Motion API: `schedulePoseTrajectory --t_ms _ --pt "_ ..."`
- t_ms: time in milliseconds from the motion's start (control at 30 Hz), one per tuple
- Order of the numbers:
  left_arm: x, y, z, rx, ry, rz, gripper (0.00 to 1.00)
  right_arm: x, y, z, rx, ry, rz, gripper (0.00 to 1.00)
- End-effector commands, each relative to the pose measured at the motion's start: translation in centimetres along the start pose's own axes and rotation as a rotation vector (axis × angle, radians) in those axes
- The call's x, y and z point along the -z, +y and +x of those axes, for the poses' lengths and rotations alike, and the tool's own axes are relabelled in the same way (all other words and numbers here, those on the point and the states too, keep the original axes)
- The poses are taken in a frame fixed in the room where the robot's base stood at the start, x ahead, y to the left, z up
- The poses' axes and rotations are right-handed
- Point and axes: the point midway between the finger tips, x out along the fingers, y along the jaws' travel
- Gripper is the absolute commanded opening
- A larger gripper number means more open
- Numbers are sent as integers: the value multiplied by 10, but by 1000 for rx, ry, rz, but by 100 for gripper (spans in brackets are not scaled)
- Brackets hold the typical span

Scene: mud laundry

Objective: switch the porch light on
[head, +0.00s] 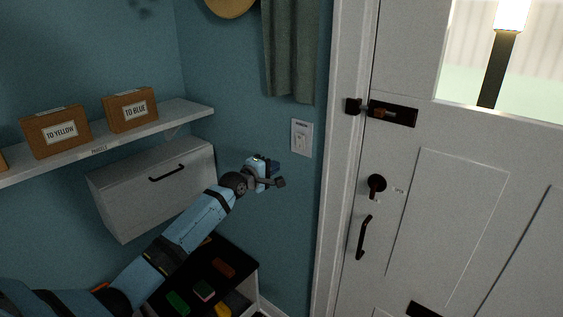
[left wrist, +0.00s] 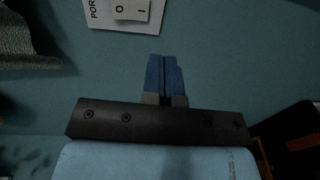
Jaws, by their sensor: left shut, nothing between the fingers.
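The porch light switch is a white plate (head: 301,138) on the blue wall, left of the door frame. In the left wrist view its plate (left wrist: 97,14) shows at the top, with the letters "POR" and a rocker (left wrist: 130,9) marked O and I. My left gripper (head: 274,166) is shut and empty, a little left of and below the switch. In the left wrist view its blue fingertips (left wrist: 164,60) point up toward the switch, with blue wall showing between them and it. The porch lamp (head: 512,14) glows outside the door window. My right gripper is not in view.
A white door (head: 450,190) with a dark latch (head: 392,112), knob and handle stands at the right. At the left are a shelf (head: 185,112) with labelled boxes (head: 131,109), and a white cabinet (head: 185,185). A grey cloth (head: 290,50) hangs above the switch.

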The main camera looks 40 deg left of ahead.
Motion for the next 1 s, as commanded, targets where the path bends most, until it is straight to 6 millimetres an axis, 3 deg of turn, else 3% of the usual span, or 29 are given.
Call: schedulePoseTrajectory --t_ms 200,800,867,1000 --pt "0 -3 -17 0 0 0 0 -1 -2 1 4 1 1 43" --pt "0 -4 -19 1 0 2 0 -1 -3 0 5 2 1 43" --pt "-4 -11 -20 9 -3 17 0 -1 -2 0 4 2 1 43" --pt "-35 -57 -34 62 -29 143 0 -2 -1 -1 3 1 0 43"
